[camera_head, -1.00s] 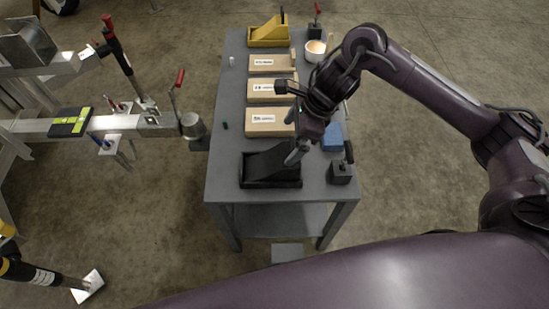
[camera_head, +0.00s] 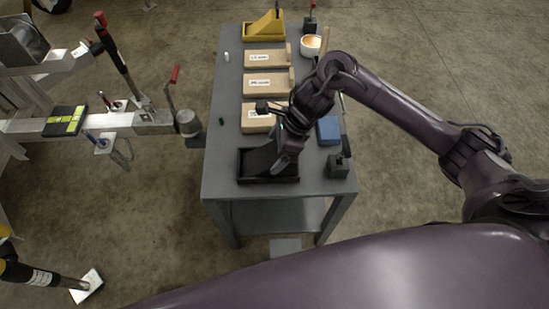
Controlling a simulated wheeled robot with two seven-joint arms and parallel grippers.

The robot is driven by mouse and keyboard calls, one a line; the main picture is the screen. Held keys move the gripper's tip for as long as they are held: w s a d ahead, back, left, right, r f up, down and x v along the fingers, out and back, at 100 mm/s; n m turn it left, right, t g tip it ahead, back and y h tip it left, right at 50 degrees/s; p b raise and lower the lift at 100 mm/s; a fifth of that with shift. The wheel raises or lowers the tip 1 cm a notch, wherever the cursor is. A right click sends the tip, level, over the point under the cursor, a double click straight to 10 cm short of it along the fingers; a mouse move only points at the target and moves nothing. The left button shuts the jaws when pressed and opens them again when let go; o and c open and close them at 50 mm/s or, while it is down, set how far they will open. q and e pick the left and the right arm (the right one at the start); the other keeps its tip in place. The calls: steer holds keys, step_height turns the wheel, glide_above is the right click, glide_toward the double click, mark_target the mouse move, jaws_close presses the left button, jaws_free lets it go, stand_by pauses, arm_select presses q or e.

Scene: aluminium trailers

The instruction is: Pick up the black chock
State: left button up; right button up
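The black chock (camera_head: 255,163) sits at the near end of the grey table, its sloped face rising to the right, in a low black base or tray. My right gripper (camera_head: 283,166) points down at the chock's tall right end, overlapping it in the picture. The fingers are small and dark here, so I cannot tell whether they are open or closed, or touching the chock. My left gripper is not in view.
On the grey table (camera_head: 222,120) stand several labelled boxes (camera_head: 264,84), a yellow chock (camera_head: 264,27), a white cup (camera_head: 311,46), a blue block (camera_head: 328,130) and a black block with a handle (camera_head: 338,166). The trailer coupling (camera_head: 188,123) reaches the table's left edge.

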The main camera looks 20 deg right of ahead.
steer(key=shift+w, duration=0.1)
steer(key=c, duration=1.5)
steer(key=shift+r, duration=0.15)
